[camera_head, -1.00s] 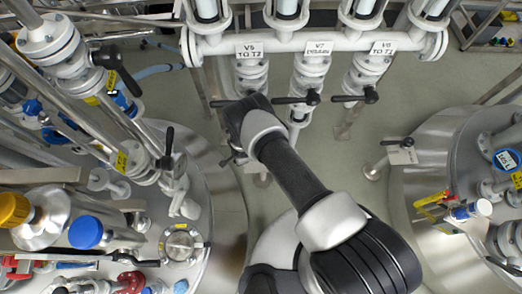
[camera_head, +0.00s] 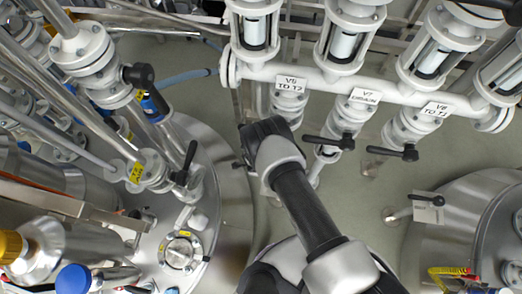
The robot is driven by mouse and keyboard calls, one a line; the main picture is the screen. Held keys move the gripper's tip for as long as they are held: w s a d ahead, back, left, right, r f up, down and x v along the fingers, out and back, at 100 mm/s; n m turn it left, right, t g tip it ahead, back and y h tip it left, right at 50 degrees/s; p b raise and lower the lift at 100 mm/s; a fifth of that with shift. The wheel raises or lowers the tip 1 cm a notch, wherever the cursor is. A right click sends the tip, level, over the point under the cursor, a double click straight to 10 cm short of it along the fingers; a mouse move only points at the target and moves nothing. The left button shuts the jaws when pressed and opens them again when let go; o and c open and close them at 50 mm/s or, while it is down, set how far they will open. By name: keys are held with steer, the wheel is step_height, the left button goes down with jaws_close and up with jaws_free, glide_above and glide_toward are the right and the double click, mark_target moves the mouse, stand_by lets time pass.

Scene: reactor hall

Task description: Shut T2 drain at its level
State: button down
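A row of labelled valves hangs from a white manifold pipe. The left label (camera_head: 291,84) reads like V6, its last characters unclear. The middle label (camera_head: 364,97) reads V7, apparently DRAIN. The right label (camera_head: 436,109) reads V8, its second line hard to read. The V7 valve's black lever (camera_head: 330,142) and the V8 valve's black lever (camera_head: 394,152) both lie roughly crosswise. The dark end of my arm covers the area below the left valve, and that valve's lever cannot be made out. My gripper's fingers are hidden behind my wrist. No T2 level reading is visible.
A steel vessel (camera_head: 225,215) with fittings and a round port (camera_head: 181,252) stands at left. Another vessel (camera_head: 450,225) stands at right, with a small black-levered valve (camera_head: 429,199) beside it. Sight glasses (camera_head: 345,42) sit above the manifold (camera_head: 330,80). Open floor shows between the vessels.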

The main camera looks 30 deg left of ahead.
steer(key=shift+w+a+r, duration=0.1)
steer(key=shift+w, duration=0.1)
steer(key=c, duration=1.7)
jaws_free()
steer(key=shift+o, duration=1.2)
steer(key=shift+s, duration=0.1)
step_height(320, 180, up, 12)
steer(key=s+d, duration=0.1)
steer(key=s, duration=0.1)
steer(key=shift+f, duration=0.2)
steer(key=shift+s, duration=0.1)
